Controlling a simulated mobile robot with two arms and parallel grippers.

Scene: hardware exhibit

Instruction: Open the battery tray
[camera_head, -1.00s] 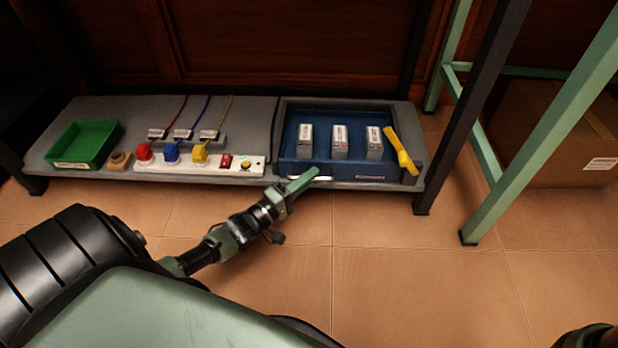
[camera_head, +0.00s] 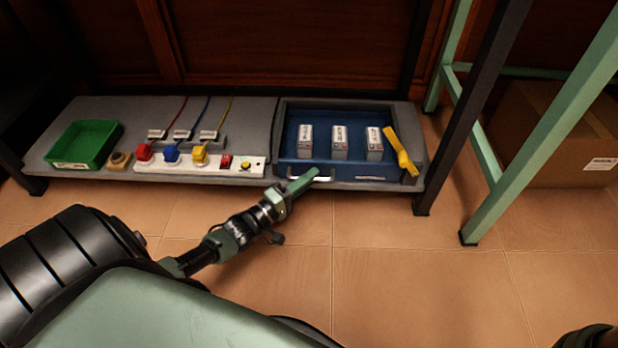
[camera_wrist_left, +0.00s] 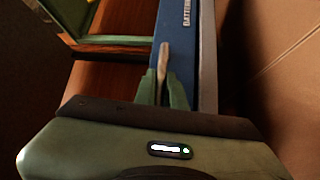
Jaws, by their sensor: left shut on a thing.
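The blue battery tray (camera_head: 335,171) sits in the right part of the low grey bench, with its open top showing and several white-and-grey batteries (camera_head: 340,142) standing upright inside. A pale handle (camera_head: 324,179) is on the left part of its front face. My left gripper (camera_head: 305,182) is at this handle, in front of the tray. In the left wrist view, its two green fingers (camera_wrist_left: 163,84) are closed on the handle (camera_wrist_left: 163,60), beside the blue front (camera_wrist_left: 177,30) with white lettering.
A yellow strap-like thing (camera_head: 400,152) lies at the tray's right side. A green bin (camera_head: 86,145) and a white switch strip (camera_head: 215,167) are on the bench's left. Table legs (camera_head: 470,100) stand to the right. The tiled floor (camera_head: 420,270) in front is clear.

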